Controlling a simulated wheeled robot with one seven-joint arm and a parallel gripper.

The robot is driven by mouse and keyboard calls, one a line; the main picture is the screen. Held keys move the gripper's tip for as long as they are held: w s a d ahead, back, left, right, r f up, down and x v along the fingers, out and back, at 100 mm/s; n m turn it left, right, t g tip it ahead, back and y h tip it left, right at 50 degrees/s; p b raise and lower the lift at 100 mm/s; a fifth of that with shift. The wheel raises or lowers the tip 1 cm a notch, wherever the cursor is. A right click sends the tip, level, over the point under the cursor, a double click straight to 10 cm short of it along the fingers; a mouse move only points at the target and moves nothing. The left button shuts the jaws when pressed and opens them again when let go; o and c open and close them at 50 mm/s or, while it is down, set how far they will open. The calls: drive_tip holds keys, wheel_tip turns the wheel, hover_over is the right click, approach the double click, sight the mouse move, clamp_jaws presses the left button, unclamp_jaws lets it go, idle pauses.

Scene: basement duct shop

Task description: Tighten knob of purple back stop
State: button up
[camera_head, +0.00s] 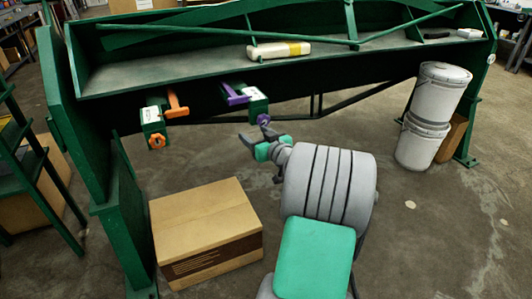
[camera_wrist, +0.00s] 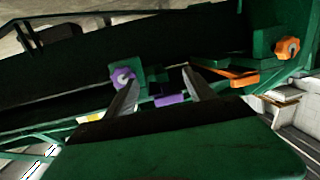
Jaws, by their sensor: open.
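The purple back stop is a green block (camera_head: 258,105) with a purple arm (camera_head: 234,95), hanging at the front edge of the green machine. Its purple knob (camera_head: 264,119) faces down toward me. In the wrist view the purple knob (camera_wrist: 123,77) appears at the left fingertip, left of the gap between the fingers. Part of the purple arm (camera_wrist: 170,99) shows between the fingers. My gripper (camera_head: 257,134) is open and empty, just below the knob in the head view. Whether the left finger touches the knob, I cannot tell.
An orange back stop (camera_head: 153,117) with an orange knob (camera_head: 157,141) hangs to the left. A cardboard box (camera_head: 208,225) stands on the floor at left, white buckets (camera_head: 432,115) at right. A pale yellow-banded object (camera_head: 279,50) lies on the machine's shelf.

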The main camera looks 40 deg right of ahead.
drive_tip(key=m+t+h, duration=0.1)
drive_tip(key=h, duration=0.1)
approach(265, 123)
drive_tip(key=w, duration=0.2)
drive_tip(key=b+x, duration=0.1)
drive_tip(key=x, duration=0.6)
drive_tip(key=shift+w+d+r, duration=0.1)
drive_tip(key=shift+w+d, duration=0.1)
drive_tip(key=shift+d, duration=0.05)
drive_tip(key=shift+m, duration=0.3)
drive_tip(key=c, duration=1.3)
